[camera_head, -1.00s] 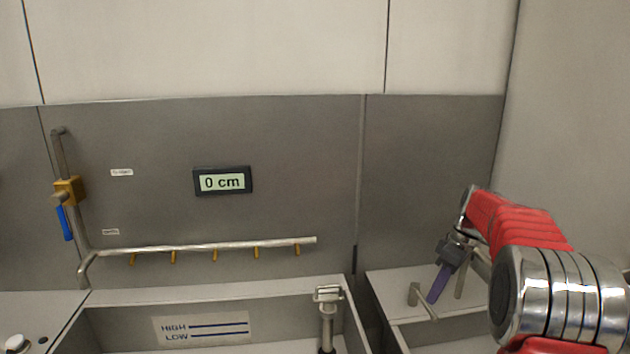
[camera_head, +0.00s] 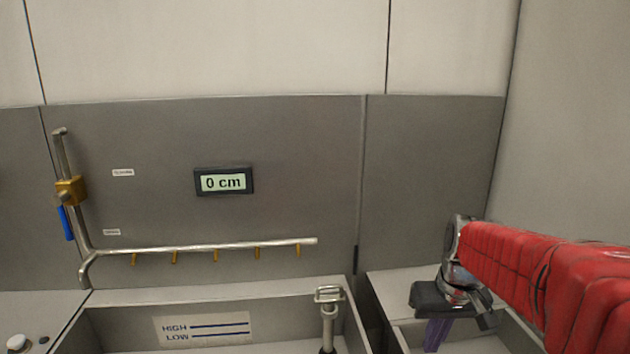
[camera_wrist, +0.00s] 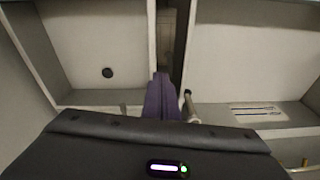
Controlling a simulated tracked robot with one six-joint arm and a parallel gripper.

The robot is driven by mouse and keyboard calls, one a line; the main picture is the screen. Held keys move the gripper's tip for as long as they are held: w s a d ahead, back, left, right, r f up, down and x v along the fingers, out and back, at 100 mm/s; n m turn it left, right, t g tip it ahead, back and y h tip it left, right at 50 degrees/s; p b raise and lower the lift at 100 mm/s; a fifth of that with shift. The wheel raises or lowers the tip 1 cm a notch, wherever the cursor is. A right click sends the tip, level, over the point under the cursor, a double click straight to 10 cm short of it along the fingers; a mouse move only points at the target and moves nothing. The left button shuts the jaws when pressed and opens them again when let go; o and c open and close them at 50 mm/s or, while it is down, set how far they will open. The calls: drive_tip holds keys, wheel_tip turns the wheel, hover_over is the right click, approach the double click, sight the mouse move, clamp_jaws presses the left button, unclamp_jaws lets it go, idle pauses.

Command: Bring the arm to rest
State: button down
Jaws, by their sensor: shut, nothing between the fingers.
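My arm reaches in from the right side of the head view, its red sleeve stretching left. My gripper (camera_head: 435,338) hangs over the right basin (camera_head: 395,275) with its purple fingers pointing down. In the wrist view my gripper (camera_wrist: 161,80) shows its purple fingers closed together with nothing between them. The fingertips lie in line with the gap between the two basins in that view. The gripper's dark body hides the lower part of the wrist view.
The left tub (camera_head: 220,290) bears a HIGH/LOW label (camera_head: 205,327) and a metal overflow pipe (camera_head: 328,310). A display (camera_head: 223,181) reads 0 cm. A spray pipe (camera_head: 200,248) and a valve with a blue handle (camera_head: 67,222) are on the wall. A round drain (camera_wrist: 107,72) shows in one basin.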

drive_tip(key=s+a+r+t, duration=0.1)
drive_tip(key=s+a+t, duration=0.1)
drive_tip(key=s, duration=0.6)
drive_tip(key=s+a+r+t, duration=0.1)
drive_tip(key=s+a+r, duration=0.1)
drive_tip(key=s+a, duration=0.3)
drive_tip(key=shift+s+t, duration=0.4)
drive_tip(key=shift+s, duration=1.4)
drive_tip(key=shift+r, duration=0.1)
